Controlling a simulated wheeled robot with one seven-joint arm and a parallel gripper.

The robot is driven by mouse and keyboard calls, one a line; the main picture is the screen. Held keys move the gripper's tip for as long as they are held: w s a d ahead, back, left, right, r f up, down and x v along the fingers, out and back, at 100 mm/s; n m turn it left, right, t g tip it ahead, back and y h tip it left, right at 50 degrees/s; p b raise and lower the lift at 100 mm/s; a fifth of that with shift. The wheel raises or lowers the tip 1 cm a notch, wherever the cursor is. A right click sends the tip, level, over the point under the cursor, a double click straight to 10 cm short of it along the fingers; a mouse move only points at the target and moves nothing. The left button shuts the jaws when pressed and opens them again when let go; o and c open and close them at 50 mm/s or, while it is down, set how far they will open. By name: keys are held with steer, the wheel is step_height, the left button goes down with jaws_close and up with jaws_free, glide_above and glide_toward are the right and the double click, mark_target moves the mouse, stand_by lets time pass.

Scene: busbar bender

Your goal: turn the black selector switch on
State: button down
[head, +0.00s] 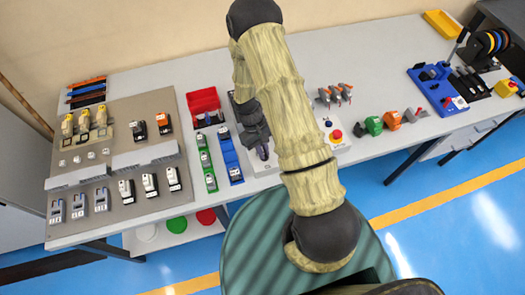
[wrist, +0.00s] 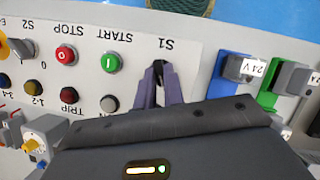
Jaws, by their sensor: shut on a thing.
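The black selector switch (wrist: 158,66) sits beside the S1 label on a light grey control panel (wrist: 195,55), which appears upside down in the wrist view. My gripper (wrist: 158,78) is shut on the selector's handle, one purple-grey finger on each side. The fingers cover most of the switch, so its on or off position cannot be read. In the head view my gripper (head: 263,151) is down at the panel in the middle of the bench, and the switch is hidden.
A green START button (wrist: 110,63) and red STOP button (wrist: 66,55) are left of my gripper in the wrist view. A 24 V terminal block (wrist: 240,67) stands to the right. In the head view, a red emergency-stop button (head: 336,135) lies right of my arm.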

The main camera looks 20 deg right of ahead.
steer(key=m+y+b, duration=0.1)
steer(key=m, duration=0.2)
steer(key=shift+w+d+m, duration=0.1)
steer(key=shift+d+m, duration=0.05)
steer(key=shift+m, duration=0.25)
steer(key=m+y, duration=0.1)
steer(key=m, duration=0.2)
steer(key=shift+d+m+y+b, duration=0.15)
steer(key=shift+m+y+b, duration=0.15)
steer(key=shift+y+b, duration=0.1)
steer(key=m+y, duration=0.1)
steer(key=m, duration=0.2)
steer(key=m+t+y+b, duration=0.1)
steer(key=m, duration=0.2)
steer(key=shift+d, duration=0.2)
steer(key=c, duration=1.5)
jaws_free()
steer(key=b+v, duration=0.2)
steer(key=v, duration=1.5)
steer(key=shift+r+b, duration=0.2)
steer(key=shift+b, duration=0.15)
